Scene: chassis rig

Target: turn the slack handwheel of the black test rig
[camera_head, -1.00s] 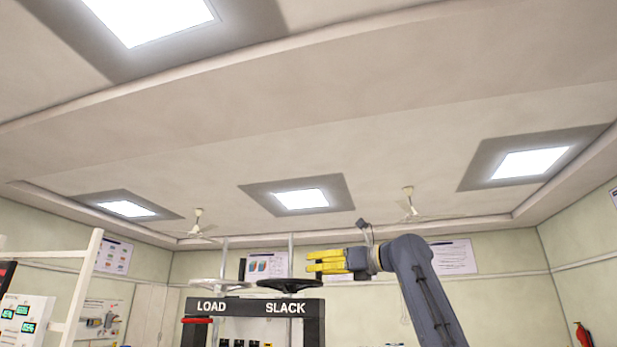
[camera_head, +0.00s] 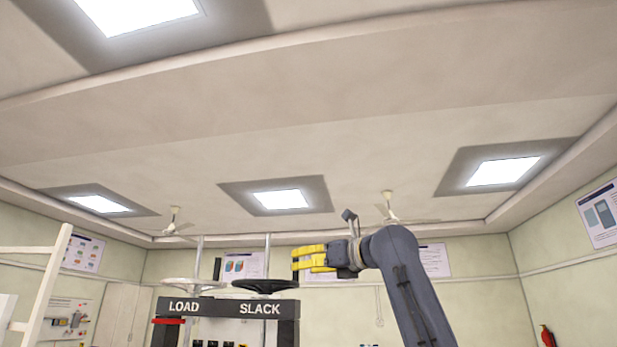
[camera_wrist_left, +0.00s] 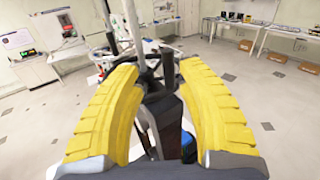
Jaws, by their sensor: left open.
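The black test rig (camera_head: 228,307) stands at the bottom of the head view, with LOAD and SLACK lettered on its top beam. The black slack handwheel (camera_head: 265,286) lies flat above the word SLACK, around an upright pole. My left gripper (camera_head: 297,259), with yellow fingers, is above and to the right of this wheel, apart from it in the picture. The wrist view shows the same gripper (camera_wrist_left: 158,68) open and empty, with dark rig parts (camera_wrist_left: 168,112) visible between and beyond its fingers. The wheel is hard to pick out there. My right gripper is not in view.
A pale load handwheel (camera_head: 192,285) sits left of the slack wheel on its own pole. A red part (camera_head: 168,321) is below the beam's left end. A white frame (camera_head: 45,285) stands at far left. Tables (camera_wrist_left: 285,32) line the room's far side in the wrist view.

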